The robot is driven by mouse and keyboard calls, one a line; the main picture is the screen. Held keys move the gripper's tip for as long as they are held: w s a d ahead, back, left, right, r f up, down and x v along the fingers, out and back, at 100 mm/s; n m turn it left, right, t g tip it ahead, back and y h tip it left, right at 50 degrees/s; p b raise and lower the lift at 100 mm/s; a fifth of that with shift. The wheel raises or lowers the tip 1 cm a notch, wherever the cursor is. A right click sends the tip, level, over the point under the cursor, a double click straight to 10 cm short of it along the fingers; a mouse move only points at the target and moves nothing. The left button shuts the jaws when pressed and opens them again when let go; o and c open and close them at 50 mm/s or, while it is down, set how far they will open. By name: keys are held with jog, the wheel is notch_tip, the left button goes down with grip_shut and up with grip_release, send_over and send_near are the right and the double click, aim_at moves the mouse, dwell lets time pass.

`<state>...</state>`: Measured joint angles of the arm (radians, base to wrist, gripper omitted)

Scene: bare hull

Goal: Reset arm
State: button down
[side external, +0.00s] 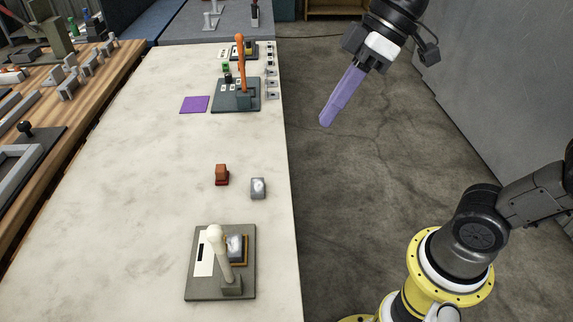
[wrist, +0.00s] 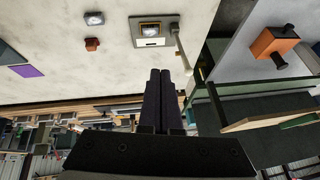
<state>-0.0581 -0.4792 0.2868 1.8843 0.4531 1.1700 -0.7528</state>
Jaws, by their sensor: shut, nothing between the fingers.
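My gripper (side external: 326,121) hangs over the grey floor to the right of the white marble table (side external: 125,158), clear of everything, with its purple fingers pointing down and left. In the wrist view, the two dark fingers (wrist: 160,73) lie together along their length, with nothing between them. My gripper is shut and empty.
A grey panel (side external: 206,284) with a white lever (side external: 218,250) stands at the table's near end. A red-brown block (side external: 222,175) and a grey block (side external: 258,188) sit behind it. Farther back are an orange lever (side external: 241,62) and a purple square (side external: 195,104).

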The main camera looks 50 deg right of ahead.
jog(key=s+d+f+m+t+h, duration=0.2)
jog(key=s+d+f+m+h, duration=0.3)
jog(key=s+d+f+m, duration=0.3)
jog(key=shift+s+d, duration=0.65)
jog(key=shift+d, duration=0.55)
